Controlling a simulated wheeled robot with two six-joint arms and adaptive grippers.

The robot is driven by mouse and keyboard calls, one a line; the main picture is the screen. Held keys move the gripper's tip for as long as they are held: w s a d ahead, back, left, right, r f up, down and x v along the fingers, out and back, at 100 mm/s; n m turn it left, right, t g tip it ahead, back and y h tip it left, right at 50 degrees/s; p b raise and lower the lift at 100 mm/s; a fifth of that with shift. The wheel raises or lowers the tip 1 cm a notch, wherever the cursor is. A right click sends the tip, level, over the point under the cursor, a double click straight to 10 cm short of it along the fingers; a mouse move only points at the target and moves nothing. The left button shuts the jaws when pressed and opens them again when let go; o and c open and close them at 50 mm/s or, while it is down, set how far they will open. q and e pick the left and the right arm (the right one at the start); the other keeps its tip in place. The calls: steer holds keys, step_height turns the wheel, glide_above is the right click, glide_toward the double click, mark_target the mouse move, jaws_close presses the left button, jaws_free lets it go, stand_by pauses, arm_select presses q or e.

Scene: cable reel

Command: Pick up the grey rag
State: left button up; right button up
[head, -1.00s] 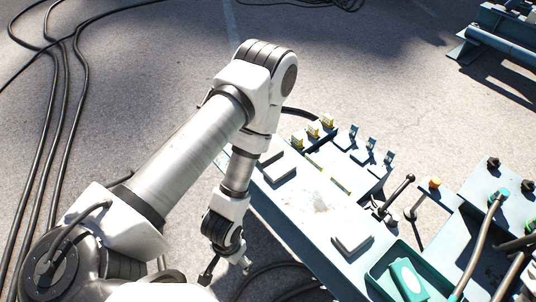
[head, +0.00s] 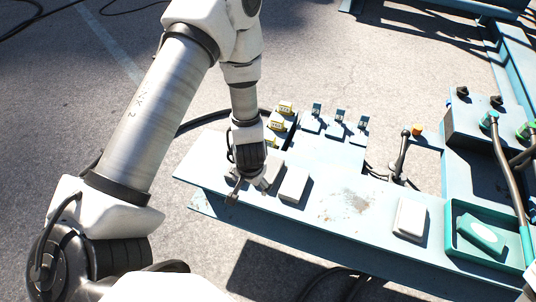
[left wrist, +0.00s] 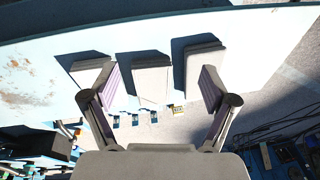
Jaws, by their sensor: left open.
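Several flat, folded pale grey cloths lie on the light blue bench; which one is the grey rag I cannot tell for sure. In the head view one cloth (head: 294,184) lies just right of my left gripper (head: 248,189), and another (head: 410,218) lies farther right. In the left wrist view three cloths lie in a row. The middle cloth (left wrist: 151,82) shows between the spread fingers of my left gripper (left wrist: 159,76), and the others lie by the left finger (left wrist: 90,68) and right finger (left wrist: 203,58). The gripper is open and empty. My right gripper is not in view.
The bench (head: 330,225) has yellow tags (head: 280,122) and blue tags (head: 340,116) along its far edge. A lever (head: 402,155) and an orange button (head: 417,130) stand farther right. A teal tray (head: 455,228) holds a green cloth (head: 482,235).

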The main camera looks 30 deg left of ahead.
arm_select(q)
steer(key=t+h+b, duration=0.1)
steer(key=t+b, duration=0.1)
steer(key=b, duration=0.3)
glide_toward(269, 169)
steer(key=shift+w+a+f+n, duration=0.1)
steer(key=shift+w+f+n, duration=0.1)
steer(key=shift+f, duration=0.35)
steer(key=shift+w+f+n, duration=0.2)
steer(key=shift+w+f, duration=0.05)
steer(key=shift+f, duration=0.25)
steer(key=shift+w+f+b, duration=0.25)
steer(key=shift+b, duration=0.05)
steer(key=b+x, duration=0.1)
steer(key=x, duration=0.1)
steer(key=b+x, duration=0.3)
steer(key=x, duration=0.1)
steer(key=shift+s+a+f, duration=0.15)
steer(key=shift+s+f, duration=0.1)
steer(key=shift+s, duration=0.05)
steer(key=shift+w+f, duration=0.1)
steer(key=shift+w, duration=0.05)
steer(key=shift+r, duration=0.2)
steer(key=shift+c, duration=0.7)
steer(key=c, duration=0.8)
arm_select(e)
step_height(269, 169, down, 13)
steer(key=shift+s+f, duration=0.15)
